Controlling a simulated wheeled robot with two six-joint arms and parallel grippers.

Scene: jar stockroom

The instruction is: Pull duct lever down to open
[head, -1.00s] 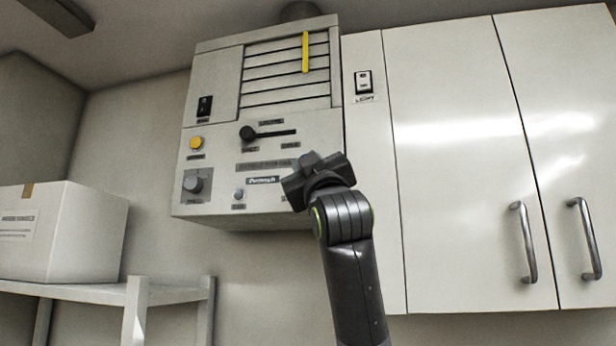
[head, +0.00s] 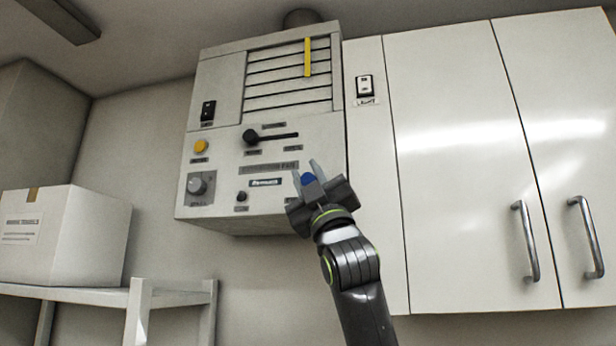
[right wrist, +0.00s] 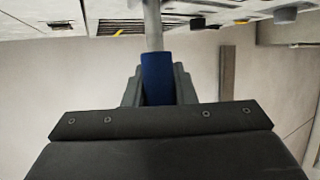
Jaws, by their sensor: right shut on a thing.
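A grey metal control panel (head: 225,165) hangs on the wall. My right gripper (head: 307,172) is at its lower right, fingers pointing up, shut on a blue handle (head: 309,179). In the right wrist view, the blue handle (right wrist: 157,75) sits between the fingers of my right gripper (right wrist: 159,85). A grey rod (right wrist: 153,25) runs from the handle toward the panel; I take this to be the duct lever. Its far end is out of frame. My left gripper is not in view.
White cabinets (head: 450,170) with bar handles stand close at right. A box (head: 75,235) rests on a shelf at left.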

